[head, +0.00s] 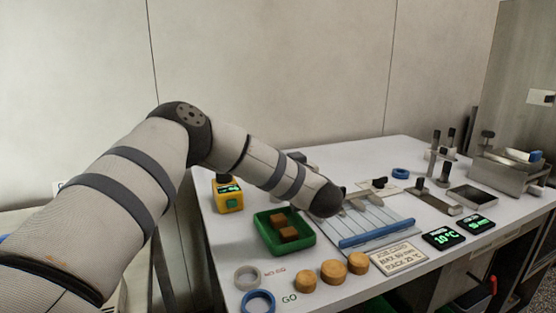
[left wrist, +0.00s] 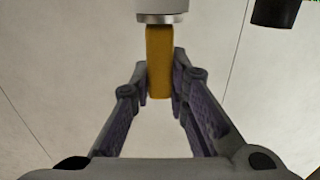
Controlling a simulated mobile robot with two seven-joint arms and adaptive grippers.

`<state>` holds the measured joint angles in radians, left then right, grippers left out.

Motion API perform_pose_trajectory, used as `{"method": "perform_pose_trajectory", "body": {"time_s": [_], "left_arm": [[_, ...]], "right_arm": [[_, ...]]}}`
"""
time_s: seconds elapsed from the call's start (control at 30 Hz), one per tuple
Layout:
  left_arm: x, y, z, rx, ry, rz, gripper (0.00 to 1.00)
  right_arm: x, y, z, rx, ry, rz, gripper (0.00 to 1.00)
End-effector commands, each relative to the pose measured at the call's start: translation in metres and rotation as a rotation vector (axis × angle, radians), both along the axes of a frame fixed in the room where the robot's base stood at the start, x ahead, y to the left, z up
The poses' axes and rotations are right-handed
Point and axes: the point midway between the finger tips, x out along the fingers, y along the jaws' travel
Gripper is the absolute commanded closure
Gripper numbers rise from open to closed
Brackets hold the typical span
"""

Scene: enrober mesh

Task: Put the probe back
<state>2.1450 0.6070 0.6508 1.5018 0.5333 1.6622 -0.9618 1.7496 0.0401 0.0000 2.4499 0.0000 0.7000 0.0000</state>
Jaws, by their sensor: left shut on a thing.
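In the left wrist view my left gripper (left wrist: 160,88) is shut on an orange-yellow bar (left wrist: 160,62), seemingly the probe's grip. A metal collar and a white cylinder (left wrist: 162,10) adjoin its top edge in the picture. I cannot tell whether they are one piece with it. In the head view my left forearm reaches over the table and hides the gripper and the held piece. A yellow box with a green display (head: 228,197) and a dark top stands at the table's left side. My right gripper is not in view.
A green tray (head: 263,237) with brown blocks, several round brown pieces (head: 332,271) and two rings lie in front on the white table (head: 215,250). A slatted rack with a blue bar (head: 378,233) is central. Displays (head: 443,237) and a metal machine (head: 510,168) stand right.

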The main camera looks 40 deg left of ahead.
Motion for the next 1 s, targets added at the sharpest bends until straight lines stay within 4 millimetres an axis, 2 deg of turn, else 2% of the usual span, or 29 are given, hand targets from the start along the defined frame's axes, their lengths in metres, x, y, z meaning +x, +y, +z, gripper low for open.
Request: {"method": "perform_pose_trajectory", "body": {"time_s": [0.17, 0.2, 0.3, 0.63, 1.0], "left_arm": [[0.0, 0.0, -0.001, 0.002, -0.001, 0.0, 1.0], [0.0, 0.0, -0.002, 0.001, 0.0, 0.0, 0.82], [0.0, 0.0, -0.001, 0.0, -0.001, 0.001, 0.64], [-0.001, -0.002, 0.003, 0.0, -0.003, -0.001, 0.64], [-0.043, -0.084, 0.005, 0.002, -0.003, -0.004, 0.64]], "right_arm": [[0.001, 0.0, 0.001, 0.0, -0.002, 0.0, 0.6], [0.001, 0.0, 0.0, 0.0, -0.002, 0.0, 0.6], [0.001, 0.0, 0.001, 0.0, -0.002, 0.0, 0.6], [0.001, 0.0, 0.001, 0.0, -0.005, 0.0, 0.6], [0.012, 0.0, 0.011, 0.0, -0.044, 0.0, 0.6]]}}
